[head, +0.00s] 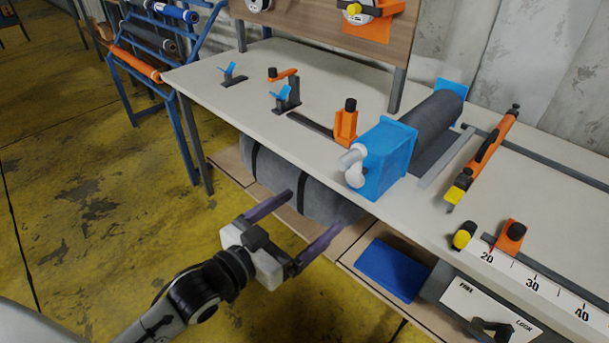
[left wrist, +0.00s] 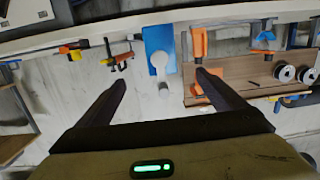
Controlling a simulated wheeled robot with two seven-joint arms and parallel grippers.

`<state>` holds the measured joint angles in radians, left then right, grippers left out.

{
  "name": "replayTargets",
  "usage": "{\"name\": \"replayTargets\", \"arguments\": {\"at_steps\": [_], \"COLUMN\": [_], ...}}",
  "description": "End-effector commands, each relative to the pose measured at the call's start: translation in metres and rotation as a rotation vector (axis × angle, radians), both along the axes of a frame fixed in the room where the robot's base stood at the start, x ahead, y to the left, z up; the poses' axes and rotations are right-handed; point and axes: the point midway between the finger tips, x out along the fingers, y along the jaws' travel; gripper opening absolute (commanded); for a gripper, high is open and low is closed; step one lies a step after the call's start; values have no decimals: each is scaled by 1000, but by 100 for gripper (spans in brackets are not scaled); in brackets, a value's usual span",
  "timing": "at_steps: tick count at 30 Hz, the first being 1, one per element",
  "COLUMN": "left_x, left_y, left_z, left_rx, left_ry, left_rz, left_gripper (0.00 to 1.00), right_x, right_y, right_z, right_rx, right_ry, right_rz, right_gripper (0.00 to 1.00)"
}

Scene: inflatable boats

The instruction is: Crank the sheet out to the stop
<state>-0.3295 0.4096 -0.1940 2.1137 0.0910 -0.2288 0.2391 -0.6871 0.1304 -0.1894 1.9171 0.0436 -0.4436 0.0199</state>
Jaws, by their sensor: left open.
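A dark grey roll of sheet (head: 431,118) lies on the bench, held between blue end blocks. A white crank (head: 353,167) sticks out from the front of the near blue block (head: 382,163), at the bench's front edge. The crank also shows in the left wrist view (left wrist: 165,89), between my fingers in the picture. A short dark flat strip, perhaps sheet, shows beside the roll. My left gripper (head: 314,212) is open and empty, in front of the bench and apart from the crank. An orange piece with a black knob (head: 511,236) stands by the numbered scale; I cannot tell whether it is the stop.
A white scale (head: 530,285) runs along the front edge at right. An orange tool (head: 484,160) lies behind it. An orange clamp (head: 346,124) stands left of the crank. Below are a strapped grey bundle (head: 275,175) and a blue case (head: 392,269). The left floor is clear.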

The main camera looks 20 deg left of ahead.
Motion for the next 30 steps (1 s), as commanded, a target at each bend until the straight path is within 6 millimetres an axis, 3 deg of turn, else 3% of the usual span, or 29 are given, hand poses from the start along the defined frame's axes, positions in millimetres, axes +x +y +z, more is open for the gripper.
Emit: {"name": "replayTargets", "arguments": {"at_steps": [1, 3, 6, 14, 27, 30], "left_x": [6, 10, 14, 32, 82, 93], "left_y": [0, 0, -1, -7, -26, -30], "left_z": [24, 43, 56, 57, 56, 58], "left_rx": [-3, -12, -19, -22, -22, -22], "left_ry": [-39, -77, -105, -112, -110, -109], "left_rz": [-12, -22, -31, -32, -33, -32], "left_gripper": [91, 91, 91, 91, 91, 91], "right_x": [-1, -2, -1, -1, -2, -2], "right_y": [-1, -1, -1, -2, -1, -1], "right_z": [5, 7, 8, -1, -23, -19], "right_rx": [-2, -1, 0, -1, -2, -2], "right_ry": [4, 3, -1, -1, 4, 5], "right_rz": [0, -1, -1, -1, 2, 2], "right_gripper": [0, 0, 0, 0, 0, 0]}}
